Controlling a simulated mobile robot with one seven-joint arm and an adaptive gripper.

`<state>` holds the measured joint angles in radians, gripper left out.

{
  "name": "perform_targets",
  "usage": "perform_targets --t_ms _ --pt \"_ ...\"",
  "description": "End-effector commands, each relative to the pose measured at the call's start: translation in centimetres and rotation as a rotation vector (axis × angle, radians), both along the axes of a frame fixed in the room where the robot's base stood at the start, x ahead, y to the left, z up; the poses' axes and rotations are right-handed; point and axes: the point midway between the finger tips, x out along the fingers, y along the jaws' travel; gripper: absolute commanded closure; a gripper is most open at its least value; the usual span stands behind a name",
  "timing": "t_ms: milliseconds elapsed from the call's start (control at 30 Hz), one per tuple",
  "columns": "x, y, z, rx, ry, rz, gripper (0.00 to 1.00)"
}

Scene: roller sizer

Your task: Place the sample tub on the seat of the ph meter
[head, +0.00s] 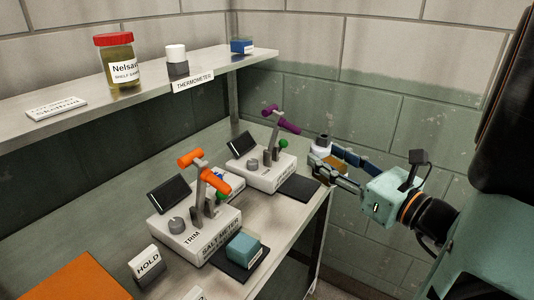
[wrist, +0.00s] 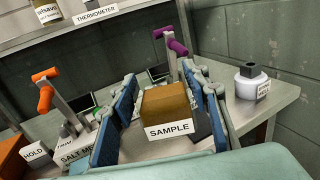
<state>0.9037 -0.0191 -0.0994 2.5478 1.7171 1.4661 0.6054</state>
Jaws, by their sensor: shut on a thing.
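The sample tub is a brown block with a white SAMPLE label; it shows clearly in the wrist view (wrist: 166,102) and partly in the head view (head: 334,161). My gripper (head: 328,166) is shut on it, with one blue-lined finger on each side in the wrist view (wrist: 166,108). The tub is held near the bench's right end. The meter with the purple lever (head: 262,170) stands at the back right; its front label is too small to read. Its dark square seat (head: 300,189) looks empty, left of my gripper. In the wrist view the tub and fingers hide much of this meter.
The salt meter (head: 192,233) with an orange lever stands nearer, a teal tub (head: 243,248) on its dark seat. A shelf (head: 140,97) runs above the bench's back.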

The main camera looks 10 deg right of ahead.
Motion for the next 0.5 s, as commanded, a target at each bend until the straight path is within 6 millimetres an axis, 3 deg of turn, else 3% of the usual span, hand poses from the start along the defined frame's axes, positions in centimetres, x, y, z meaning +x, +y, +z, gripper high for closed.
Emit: perform_targets --t_ms 267,467,500 --pt "0.4 0.2 0.1 0.003 0.001 0.003 0.84" --pt "2.2 0.2 -0.5 0.006 0.004 0.003 0.84" --pt "3.1 0.2 -1.5 0.005 0.002 0.005 0.84"
